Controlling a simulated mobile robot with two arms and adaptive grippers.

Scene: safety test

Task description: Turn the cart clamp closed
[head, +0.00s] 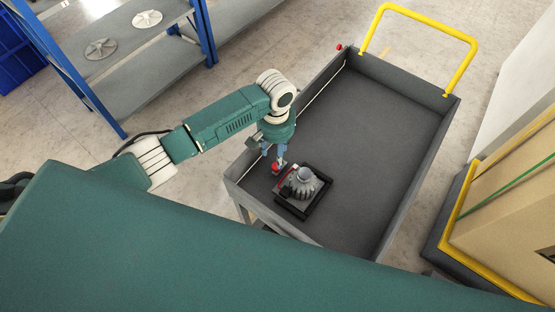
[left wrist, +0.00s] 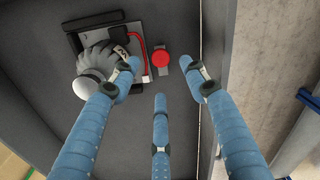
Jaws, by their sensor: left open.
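The grey cart (head: 380,120) has a flat bed, raised sides and a yellow handle. A red round knob on a grey bracket, which looks like the clamp (left wrist: 160,60), sits on the bed beside a grey ribbed device (head: 302,182) with a pale round top. In the head view the red clamp (head: 277,168) is partly hidden by my left gripper (head: 273,155). In the left wrist view my left gripper (left wrist: 161,78) has its three blue fingers spread, with the knob showing between the tips. Contact is not clear. The right gripper is not seen.
The device (left wrist: 97,60) stands in a black frame (head: 312,208). Another red knob (head: 339,47) is at the cart's far left corner. A blue-posted shelf (head: 150,80) stands at left, boxes (head: 510,200) at right. Most of the cart bed is empty.

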